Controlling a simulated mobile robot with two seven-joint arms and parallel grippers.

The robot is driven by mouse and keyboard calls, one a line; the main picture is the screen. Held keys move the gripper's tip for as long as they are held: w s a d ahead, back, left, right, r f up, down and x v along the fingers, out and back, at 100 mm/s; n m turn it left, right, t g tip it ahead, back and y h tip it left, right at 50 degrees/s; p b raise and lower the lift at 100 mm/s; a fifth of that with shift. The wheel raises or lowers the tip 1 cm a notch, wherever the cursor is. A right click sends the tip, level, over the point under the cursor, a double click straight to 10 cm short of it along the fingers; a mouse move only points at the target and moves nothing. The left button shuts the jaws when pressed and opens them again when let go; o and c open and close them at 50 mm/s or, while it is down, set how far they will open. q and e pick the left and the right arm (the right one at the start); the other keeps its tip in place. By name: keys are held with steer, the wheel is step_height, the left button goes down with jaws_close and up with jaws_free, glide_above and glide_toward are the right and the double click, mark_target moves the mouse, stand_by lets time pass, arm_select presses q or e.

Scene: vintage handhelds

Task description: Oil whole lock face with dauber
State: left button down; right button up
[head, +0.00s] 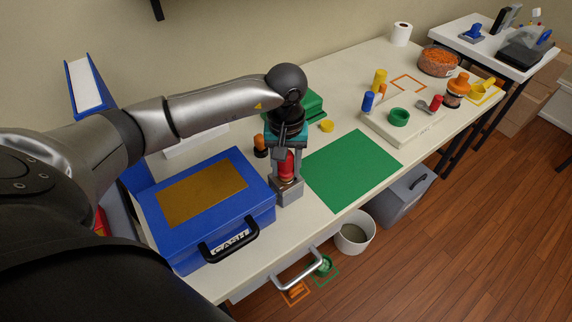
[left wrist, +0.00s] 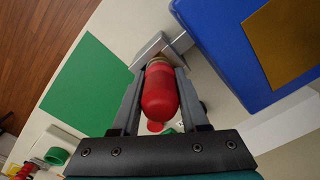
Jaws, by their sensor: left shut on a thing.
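My left gripper (head: 286,172) is over the table beside the blue cash box (head: 222,237), pointing down. It is shut on a red, round-ended handle (head: 285,161), which I take for the dauber. In the left wrist view the red handle (left wrist: 161,95) lies between the two fingers, with a tan collar at its far end. A grey block (head: 287,193) stands below the fingertips, close to the box's right side; it partly shows in the left wrist view (left wrist: 151,48). The dauber's tip is hidden, so contact cannot be told. I cannot make out a lock face. My right gripper is out of view.
A green mat (head: 352,170) lies right of the gripper, clear on top. An orange-topped dark container (head: 260,146) and a green box (head: 309,104) stand behind. A pale block (head: 404,128) bears a green ring. A white bin (head: 354,238) stands on the floor.

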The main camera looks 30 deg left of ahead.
arm_select(q)
steer(key=shift+w+d+b, duration=0.45)
steer(key=shift+w+d, duration=0.05)
steer(key=shift+w, duration=0.25)
steer(key=shift+s, duration=0.15)
steer(key=shift+s+a, duration=0.35)
steer(key=shift+s, duration=0.4)
steer(key=shift+s+a, duration=0.35)
steer(key=shift+s, duration=0.4)
steer(key=shift+w+a+f+b, duration=0.15)
steer(key=shift+w+a+b, duration=0.05)
steer(key=shift+a+b, duration=0.15)
